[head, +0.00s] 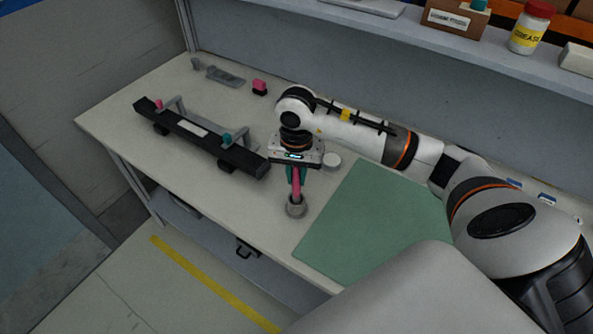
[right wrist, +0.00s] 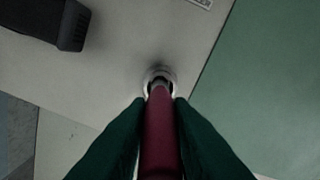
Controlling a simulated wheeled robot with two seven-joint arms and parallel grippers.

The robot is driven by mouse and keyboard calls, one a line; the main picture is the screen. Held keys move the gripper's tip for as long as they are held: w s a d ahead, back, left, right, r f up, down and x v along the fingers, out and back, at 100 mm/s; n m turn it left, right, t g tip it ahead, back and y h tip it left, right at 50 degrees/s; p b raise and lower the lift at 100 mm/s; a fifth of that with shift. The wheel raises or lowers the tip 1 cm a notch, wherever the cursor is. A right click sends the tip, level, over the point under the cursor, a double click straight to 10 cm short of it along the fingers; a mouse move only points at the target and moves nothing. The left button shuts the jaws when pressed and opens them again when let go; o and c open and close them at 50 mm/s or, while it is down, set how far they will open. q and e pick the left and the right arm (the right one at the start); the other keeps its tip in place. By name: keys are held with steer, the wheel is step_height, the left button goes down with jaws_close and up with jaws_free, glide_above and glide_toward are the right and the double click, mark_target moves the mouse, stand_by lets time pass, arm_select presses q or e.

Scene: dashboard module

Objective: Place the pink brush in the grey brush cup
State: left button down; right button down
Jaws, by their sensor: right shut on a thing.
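The pink brush (head: 296,184) is upright between the teal fingers of my right gripper (head: 296,173), which is shut on it. The grey brush cup (head: 296,208) stands on the table directly under the brush. In the head view the brush's lower end meets the cup's mouth. In the right wrist view the pink brush (right wrist: 160,135) runs between the dark green fingers of the gripper (right wrist: 160,112) and its far end overlaps the cup's ring (right wrist: 160,73). How deep the tip sits inside the cup is hidden. My left gripper is not in view.
A black dashboard module (head: 195,140) with pink and teal clips lies left of the cup. A green mat (head: 375,222) lies to the right. A pink-topped block (head: 260,87) and grey tool (head: 222,76) lie farther back.

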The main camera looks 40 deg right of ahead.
steer(key=shift+f, duration=0.1)
steer(key=shift+f+b, duration=0.1)
steer(key=shift+b, duration=0.2)
steer(key=c, duration=1.3)
jaws_free()
steer(key=shift+r+p, duration=0.3)
steer(key=shift+p, duration=0.1)
steer(key=shift+r+b, duration=0.3)
steer(key=shift+b, duration=0.05)
step_height(320, 180, up, 10)
steer(key=shift+f+b, duration=0.1)
steer(key=shift+b, duration=0.85)
steer(key=shift+r, duration=0.7)
